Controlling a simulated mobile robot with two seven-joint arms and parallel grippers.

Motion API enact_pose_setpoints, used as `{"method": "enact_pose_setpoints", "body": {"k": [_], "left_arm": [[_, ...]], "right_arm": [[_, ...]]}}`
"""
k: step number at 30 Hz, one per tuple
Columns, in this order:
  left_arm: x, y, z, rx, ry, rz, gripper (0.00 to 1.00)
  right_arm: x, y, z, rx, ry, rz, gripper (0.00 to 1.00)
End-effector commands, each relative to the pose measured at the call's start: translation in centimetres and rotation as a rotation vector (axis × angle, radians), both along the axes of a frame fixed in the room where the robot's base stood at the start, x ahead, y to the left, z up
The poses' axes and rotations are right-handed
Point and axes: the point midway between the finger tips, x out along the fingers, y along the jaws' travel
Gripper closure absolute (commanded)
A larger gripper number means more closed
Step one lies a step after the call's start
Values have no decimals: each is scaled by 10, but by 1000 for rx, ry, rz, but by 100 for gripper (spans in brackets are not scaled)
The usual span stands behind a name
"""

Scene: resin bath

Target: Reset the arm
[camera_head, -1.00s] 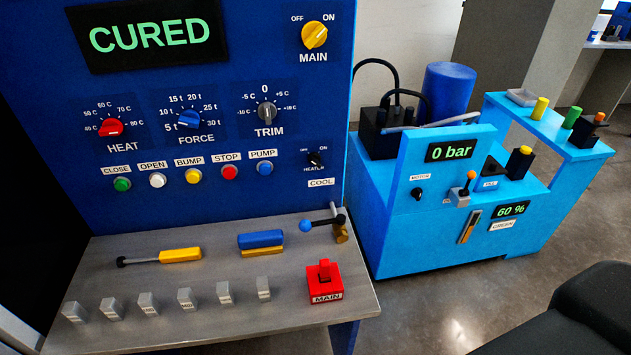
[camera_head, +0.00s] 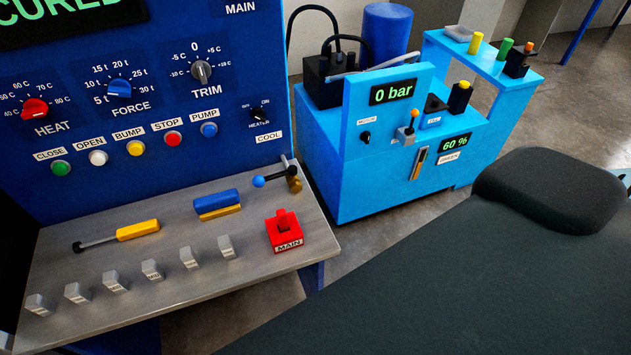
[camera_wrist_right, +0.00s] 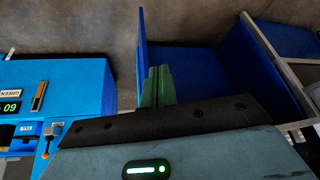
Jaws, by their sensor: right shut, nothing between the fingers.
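My right gripper (camera_wrist_right: 158,88) shows in the right wrist view with its greenish fingers together, shut and empty. My left gripper is not in either view.
The press's dark-blue panel (camera_head: 130,190) and grey shelf (camera_head: 185,290) with levers, blocks and a red MAIN switch (camera_head: 284,231) stand at left. A light-blue machine (camera_head: 390,175) reading 0 bar and 60 % stands beyond. Grey floor (camera_head: 575,100) is clear at the upper right.

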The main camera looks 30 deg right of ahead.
Motion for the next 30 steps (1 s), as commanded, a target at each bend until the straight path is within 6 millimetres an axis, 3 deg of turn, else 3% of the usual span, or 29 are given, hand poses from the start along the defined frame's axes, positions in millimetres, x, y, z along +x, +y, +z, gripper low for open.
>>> {"method": "enact_pose_setpoints", "body": {"k": [11,30], "left_arm": [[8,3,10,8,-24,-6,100],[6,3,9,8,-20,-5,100]], "right_arm": [[19,10,-15,62,-289,-2,100],[20,11,-16,67,-311,-2,100]]}}
